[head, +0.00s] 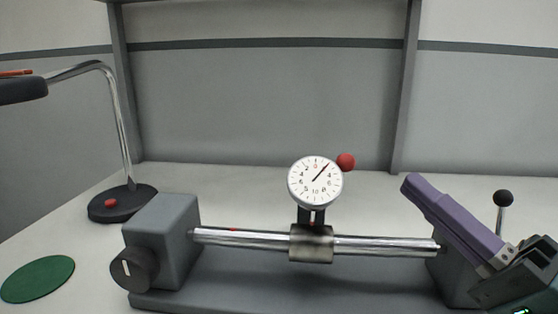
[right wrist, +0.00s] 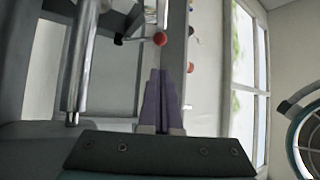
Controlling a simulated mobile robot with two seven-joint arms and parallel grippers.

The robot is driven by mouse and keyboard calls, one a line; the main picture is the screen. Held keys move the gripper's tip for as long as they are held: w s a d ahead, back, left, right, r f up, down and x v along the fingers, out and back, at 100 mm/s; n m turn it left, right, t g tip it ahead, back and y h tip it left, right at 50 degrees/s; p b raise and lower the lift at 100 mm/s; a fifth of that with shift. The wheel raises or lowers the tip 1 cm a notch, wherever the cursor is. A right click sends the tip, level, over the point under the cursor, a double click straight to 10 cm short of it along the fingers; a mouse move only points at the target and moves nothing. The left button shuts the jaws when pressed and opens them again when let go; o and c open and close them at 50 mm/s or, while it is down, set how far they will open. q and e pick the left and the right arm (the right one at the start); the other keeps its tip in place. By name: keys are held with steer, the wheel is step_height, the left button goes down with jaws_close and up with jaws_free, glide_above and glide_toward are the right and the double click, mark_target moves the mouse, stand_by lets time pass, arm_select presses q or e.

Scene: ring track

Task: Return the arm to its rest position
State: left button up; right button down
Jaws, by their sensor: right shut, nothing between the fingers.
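My right gripper (head: 413,185) is at the right in the head view, its long purple fingers pointing up and left. The fingers are shut together with nothing between them; they also show in the right wrist view (right wrist: 160,75). In the head view the gripper overlaps the right end of a grey fixture (head: 290,283). A chrome rod (head: 375,245) spans the fixture. A metal sleeve (head: 311,246) sits around the rod and carries a white dial gauge (head: 315,182). The fingertips are apart from the gauge. My left gripper is not in view.
A black-ball lever (head: 503,198) stands just behind the gripper. A red ball (head: 346,162) is beside the dial. A lamp (head: 121,202) and a green disc (head: 38,279) are at the left. A black knob (head: 133,269) is on the left block. The table behind is clear.

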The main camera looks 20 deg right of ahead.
steer(key=shift+v, duration=1.05)
